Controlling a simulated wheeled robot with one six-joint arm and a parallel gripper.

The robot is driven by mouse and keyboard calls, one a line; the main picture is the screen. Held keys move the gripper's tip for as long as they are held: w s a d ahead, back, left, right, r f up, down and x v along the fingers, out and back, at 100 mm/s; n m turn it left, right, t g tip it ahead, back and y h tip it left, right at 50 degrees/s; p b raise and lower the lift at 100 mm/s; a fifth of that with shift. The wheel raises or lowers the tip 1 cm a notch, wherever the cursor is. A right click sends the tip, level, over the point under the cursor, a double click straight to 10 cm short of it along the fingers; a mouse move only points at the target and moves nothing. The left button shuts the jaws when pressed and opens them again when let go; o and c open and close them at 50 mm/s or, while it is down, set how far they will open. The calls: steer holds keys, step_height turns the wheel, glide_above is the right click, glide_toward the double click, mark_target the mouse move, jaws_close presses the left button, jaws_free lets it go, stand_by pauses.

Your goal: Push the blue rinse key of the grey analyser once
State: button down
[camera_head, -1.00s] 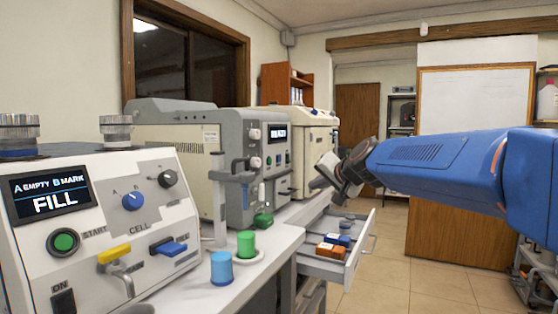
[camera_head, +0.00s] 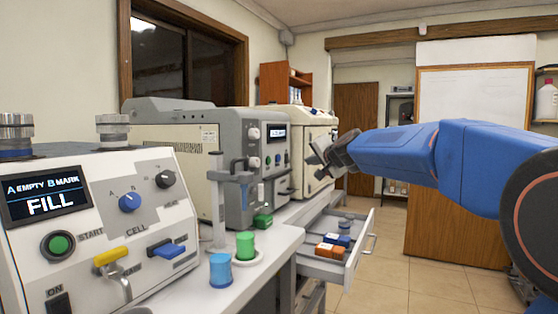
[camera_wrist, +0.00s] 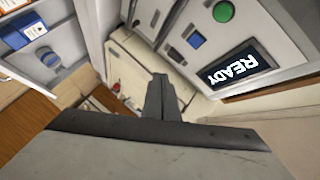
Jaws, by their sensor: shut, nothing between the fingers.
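The grey analyser (camera_head: 232,122) stands in the middle of the bench, with a lit screen (camera_head: 276,132) on its front. The wrist view shows its panel upside down, with a READY screen (camera_wrist: 238,68), a round green button (camera_wrist: 223,11) and the small blue rinse key (camera_wrist: 196,40). My gripper (camera_wrist: 160,82) is shut and empty. In the wrist view its fingertips are left of and below the blue key, apart from it. In the head view my gripper (camera_head: 318,148) hangs right of the analyser's front, before the cream machine.
A cream machine (camera_head: 312,150) stands behind the analyser. An open drawer (camera_head: 330,270) with small boxes juts out below. A near white device (camera_head: 110,215) shows FILL and has its own blue lever (camera_head: 168,250). Blue (camera_head: 221,270) and green (camera_head: 245,246) cups stand on the bench.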

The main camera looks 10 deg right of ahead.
steer(key=w+a, duration=0.5)
steer(key=a, duration=0.2)
stand_by(0.4)
steer(key=shift+w+a, duration=0.1)
stand_by(2.0)
steer(key=shift+w+a, duration=0.15)
steer(key=shift+w+a, duration=0.25)
steer(key=shift+a, duration=0.1)
stand_by(0.8)
steer(key=shift+s+d, duration=0.5)
steer(key=shift+d, duration=0.15)
steer(key=shift+d, duration=0.1)
stand_by(0.3)
steer(key=s+d, duration=0.1)
steer(key=d, duration=0.1)
steer(key=s+d, duration=0.2)
stand_by(0.5)
